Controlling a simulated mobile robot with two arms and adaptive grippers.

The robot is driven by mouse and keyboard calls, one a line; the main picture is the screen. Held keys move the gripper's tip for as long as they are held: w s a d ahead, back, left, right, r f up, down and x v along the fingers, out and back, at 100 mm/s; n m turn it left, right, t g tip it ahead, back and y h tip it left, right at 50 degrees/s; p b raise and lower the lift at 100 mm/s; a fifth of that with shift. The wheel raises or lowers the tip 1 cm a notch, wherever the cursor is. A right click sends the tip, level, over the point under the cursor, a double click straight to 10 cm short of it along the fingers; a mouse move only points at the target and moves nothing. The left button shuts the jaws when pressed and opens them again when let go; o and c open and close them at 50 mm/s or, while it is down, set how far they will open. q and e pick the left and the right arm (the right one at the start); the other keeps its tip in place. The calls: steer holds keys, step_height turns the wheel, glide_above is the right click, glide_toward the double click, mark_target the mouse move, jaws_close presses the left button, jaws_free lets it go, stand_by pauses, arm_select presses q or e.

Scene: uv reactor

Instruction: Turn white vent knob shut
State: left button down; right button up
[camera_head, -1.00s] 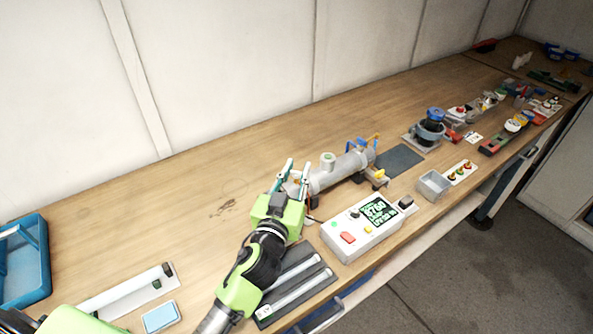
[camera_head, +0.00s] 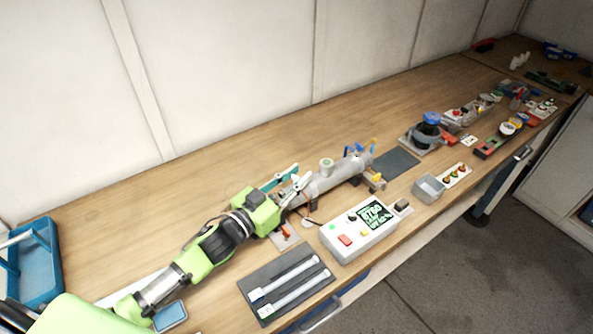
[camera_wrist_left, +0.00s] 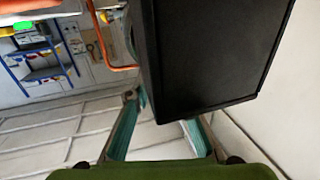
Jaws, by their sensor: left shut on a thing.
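The grey reactor tube (camera_head: 338,176) lies on the bench, with a short pale stub with a green top (camera_head: 327,165) standing on it. I cannot make out for certain which part is the white vent knob. My left gripper (camera_head: 292,182) is at the left end of the tube, with its fingers pointing along it. It is shut on a dark block-shaped part (camera_wrist_left: 210,55), which fills much of the left wrist view above the teal finger pads. In the head view the fingers hide most of this part. My right gripper is not in view.
A white control box with a display (camera_head: 345,238) stands in front of the tube. A dark tray with two pale rods (camera_head: 262,277) lies nearer. An orange cable (camera_wrist_left: 103,45) runs beside the dark part. The bench behind the tube is clear.

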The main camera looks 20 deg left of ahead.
arm_select(q)
steer(key=shift+a+m+g+h, duration=0.15)
steer(key=shift+m+g+h, duration=0.45)
steer(key=shift+h, duration=0.4)
steer(key=shift+m+g+h, duration=0.4)
steer(key=shift+m+h, duration=0.3)
steer(key=shift+h, duration=0.1)
steer(key=shift+m+g+h, duration=0.3)
steer(key=shift+h, duration=0.1)
steer(key=c, duration=1.8)
jaws_free()
steer(key=shift+o, duration=0.2)
steer(key=shift+s+a+f, duration=0.1)
steer(key=shift+s+a, duration=0.1)
steer(key=shift+s, duration=0.2)
steer(key=v, duration=1.1)
